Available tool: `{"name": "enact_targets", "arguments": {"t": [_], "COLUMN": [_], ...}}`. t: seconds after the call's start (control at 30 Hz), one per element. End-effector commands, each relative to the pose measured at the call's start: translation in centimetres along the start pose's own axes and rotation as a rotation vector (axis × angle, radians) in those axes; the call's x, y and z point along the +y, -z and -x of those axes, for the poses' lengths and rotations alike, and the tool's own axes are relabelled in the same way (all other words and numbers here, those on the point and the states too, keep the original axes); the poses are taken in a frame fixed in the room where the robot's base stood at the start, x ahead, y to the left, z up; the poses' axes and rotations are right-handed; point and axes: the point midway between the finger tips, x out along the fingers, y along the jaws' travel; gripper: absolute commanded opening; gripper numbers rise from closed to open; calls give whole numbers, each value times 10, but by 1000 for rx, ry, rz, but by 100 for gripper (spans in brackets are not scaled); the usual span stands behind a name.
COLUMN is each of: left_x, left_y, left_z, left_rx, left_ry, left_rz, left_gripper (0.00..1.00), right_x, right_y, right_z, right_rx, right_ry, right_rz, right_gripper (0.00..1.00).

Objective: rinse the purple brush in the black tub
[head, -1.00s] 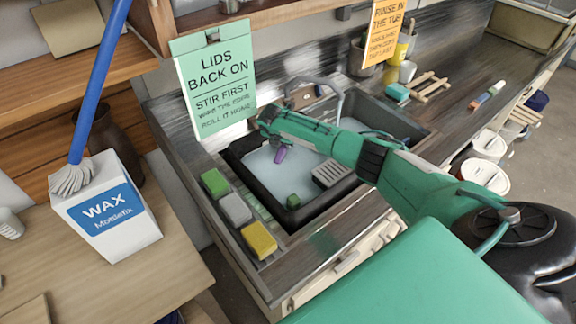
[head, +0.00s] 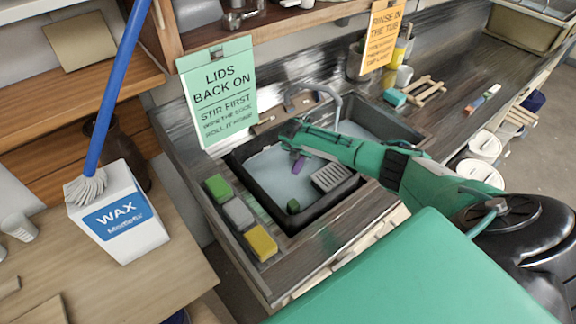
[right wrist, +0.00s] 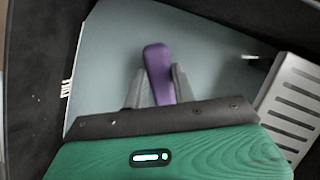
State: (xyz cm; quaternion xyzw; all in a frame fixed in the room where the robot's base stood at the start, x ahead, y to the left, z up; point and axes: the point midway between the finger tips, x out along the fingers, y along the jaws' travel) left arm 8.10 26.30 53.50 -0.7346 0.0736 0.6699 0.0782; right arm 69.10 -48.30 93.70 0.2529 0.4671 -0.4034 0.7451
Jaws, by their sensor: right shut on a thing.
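The black tub (head: 258,200) is set in the counter and holds pale grey-blue liquid; its dark wall shows in the right wrist view (right wrist: 28,80). My right gripper (head: 297,154) is over the tub, pointing down. It is shut on the purple brush (head: 298,166), whose rounded purple end shows between the fingers in the right wrist view (right wrist: 157,62). The brush's bristles are not visible, and I cannot tell whether its lower end touches the liquid. My left gripper is not in view.
A grey slotted plate (head: 331,177) and a small green thing (head: 293,206) are at the tub's near side. Green, grey and yellow (head: 260,243) sponges line the counter at left. A faucet (head: 318,92) stands behind. A wax box (head: 122,222) with a blue-handled mop is far left.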

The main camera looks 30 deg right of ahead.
Motion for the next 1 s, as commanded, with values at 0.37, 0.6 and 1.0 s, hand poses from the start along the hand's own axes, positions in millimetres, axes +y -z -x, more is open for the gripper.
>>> {"name": "enact_targets", "arguments": {"t": [0.37, 0.6, 1.0], "left_x": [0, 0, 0], "left_y": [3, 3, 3], "left_z": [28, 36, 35], "left_rx": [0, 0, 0], "left_ry": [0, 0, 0], "left_rz": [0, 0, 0], "left_gripper": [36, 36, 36], "right_x": [1, 0, 1], "right_y": [-14, -23, -40], "right_z": [28, 48, 82], "right_rx": [0, -1, 0], "right_ry": [-1, -1, -2], "right_rz": [1, 0, 0], "right_gripper": [0, 0, 0]}}
